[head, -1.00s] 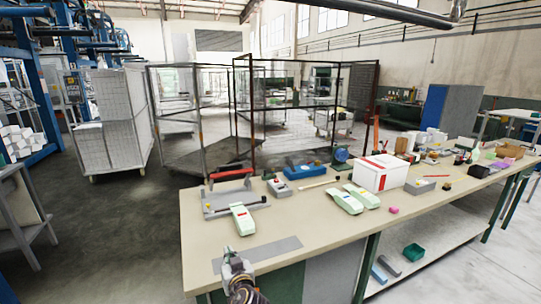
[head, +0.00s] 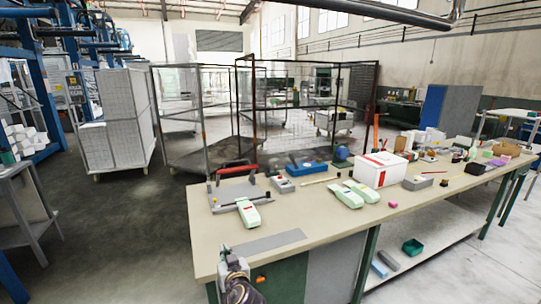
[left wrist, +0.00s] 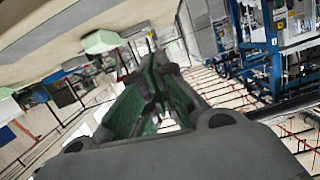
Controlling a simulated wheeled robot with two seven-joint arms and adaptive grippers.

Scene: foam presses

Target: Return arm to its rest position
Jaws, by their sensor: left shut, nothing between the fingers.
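My left gripper (head: 226,254) is at the near left corner of the workbench in the head view, low in the picture, shut and empty. In the left wrist view its green-padded fingers (left wrist: 152,80) come together with nothing between them. The beige workbench (head: 330,222) runs from the lower middle to the far right. My right gripper is in neither view now.
A grey mat (head: 270,243) lies close beyond the gripper. A light green device (head: 248,213) rests by a grey board with a red handle (head: 236,168). A white box (head: 381,170) stands further right. The floor (head: 130,240) left of the bench is open.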

